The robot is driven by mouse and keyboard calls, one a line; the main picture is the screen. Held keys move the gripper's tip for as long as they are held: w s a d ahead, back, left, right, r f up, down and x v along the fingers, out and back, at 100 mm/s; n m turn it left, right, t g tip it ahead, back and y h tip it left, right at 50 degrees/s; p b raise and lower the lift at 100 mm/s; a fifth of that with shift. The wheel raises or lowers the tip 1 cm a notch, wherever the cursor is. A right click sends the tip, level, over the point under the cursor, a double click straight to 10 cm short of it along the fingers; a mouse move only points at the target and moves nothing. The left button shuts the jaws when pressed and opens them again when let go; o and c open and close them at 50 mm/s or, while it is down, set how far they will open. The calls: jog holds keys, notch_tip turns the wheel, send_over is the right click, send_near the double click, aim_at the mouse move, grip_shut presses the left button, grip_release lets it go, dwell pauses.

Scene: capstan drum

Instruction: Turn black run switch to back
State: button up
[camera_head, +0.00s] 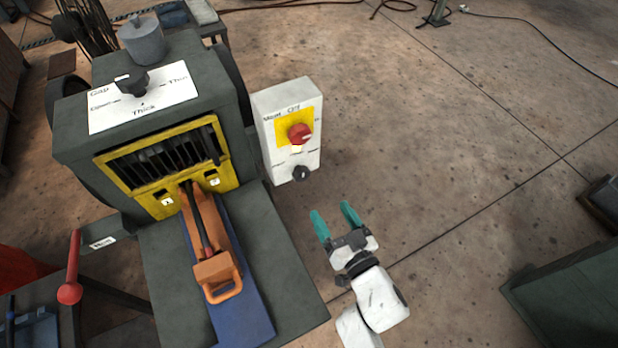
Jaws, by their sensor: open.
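The black run switch (302,174) is a small dark knob low on the front of a white control box (268,135). Its exact pointing direction is too small to tell. A red knob on a yellow plate (300,133) sits above it on the same box. My gripper (335,217) has teal fingertips spread apart with nothing between them. It is below and to the right of the black switch in the picture, clear of the box.
A dark machine with a yellow-framed slot (170,165) stands left of the box. A grey table (165,255) in front carries a blue board (248,315) and an orange-handled tool (216,272). A red-knobbed lever (70,292) is at left. Open floor (450,170) lies right.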

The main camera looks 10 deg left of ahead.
aim_at(303, 177)
jog(key=shift+y, duration=0.3)
jog(key=x, duration=0.3)
jog(key=b+x, duration=0.1)
jog(key=x, duration=0.3)
jog(key=a+x, duration=0.1)
jog(key=x, duration=0.3)
jog(key=shift+s+r, duration=0.15)
jog(key=shift+s, duration=0.15)
jog(key=shift+c, duration=0.3)
jog(key=c, duration=1)
jog(key=shift+b, duration=0.3)
